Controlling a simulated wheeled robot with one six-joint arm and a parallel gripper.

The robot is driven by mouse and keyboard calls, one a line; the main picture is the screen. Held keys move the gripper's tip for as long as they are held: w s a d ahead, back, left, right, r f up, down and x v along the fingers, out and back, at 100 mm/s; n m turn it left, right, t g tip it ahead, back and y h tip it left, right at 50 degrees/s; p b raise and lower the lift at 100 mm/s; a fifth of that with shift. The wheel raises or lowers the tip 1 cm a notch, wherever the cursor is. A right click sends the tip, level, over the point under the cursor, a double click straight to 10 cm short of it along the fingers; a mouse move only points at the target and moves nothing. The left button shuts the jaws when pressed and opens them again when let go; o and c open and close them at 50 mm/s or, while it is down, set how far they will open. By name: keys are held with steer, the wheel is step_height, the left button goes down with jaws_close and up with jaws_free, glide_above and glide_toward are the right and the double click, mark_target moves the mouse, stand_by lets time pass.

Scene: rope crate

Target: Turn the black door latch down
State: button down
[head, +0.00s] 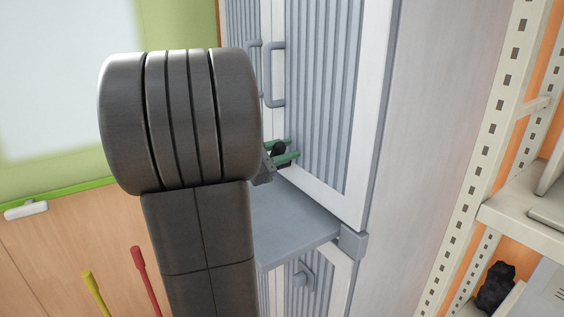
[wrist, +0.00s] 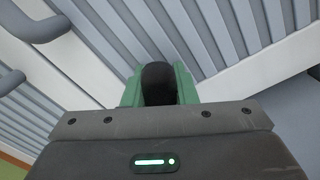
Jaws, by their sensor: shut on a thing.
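The black door latch (wrist: 158,84) shows in the wrist view as a dark rounded shape between the green fingers of my gripper (wrist: 159,88). In the head view the black latch (head: 279,148) is a small dark knob low on the white-framed cabinet door (head: 375,100). My gripper (head: 284,152) comes in from the left with its green fingers on either side of the latch. It is shut on the latch. Most of the latch is hidden by the fingers and the gripper body, so I cannot tell its angle.
Grey bar handles (head: 275,75) stand on the doors above the latch. A metal shelf rack (head: 490,150) stands at right. Red (head: 145,280) and yellow (head: 95,293) handles stand at lower left.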

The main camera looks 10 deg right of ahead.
mark_target(303, 170)
steer(key=f+m+b, duration=0.1)
steer(key=m+b, duration=0.1)
steer(key=b, duration=0.2)
steer(key=s+f+m+b, duration=0.1)
steer(key=m+b, duration=0.1)
steer(key=b, duration=0.1)
steer(key=s+f+m+b, duration=0.1)
steer(key=m+b, duration=0.1)
steer(key=b, duration=0.2)
steer(key=shift+d+f+b, duration=0.1)
steer(key=shift+d+b, duration=0.25)
steer(key=shift+d, duration=0.05)
steer(key=m+b, duration=0.1)
steer(key=b, duration=0.1)
steer(key=f+m+b, duration=0.1)
steer(key=m+b, duration=0.1)
steer(key=b, duration=0.1)
steer(key=m+b, duration=0.1)
steer(key=b, duration=0.1)
steer(key=shift+s+d+f+m+b, duration=0.1)
steer(key=shift+s+f+m+b, duration=0.25)
steer(key=shift+m+b, duration=0.05)
steer(key=shift+f+m+b, duration=0.1)
steer(key=shift+m+b, duration=0.6)
steer(key=shift+b, duration=0.3)
steer(key=c, duration=1.2)
jaws_free()
steer(key=shift+o, duration=0.2)
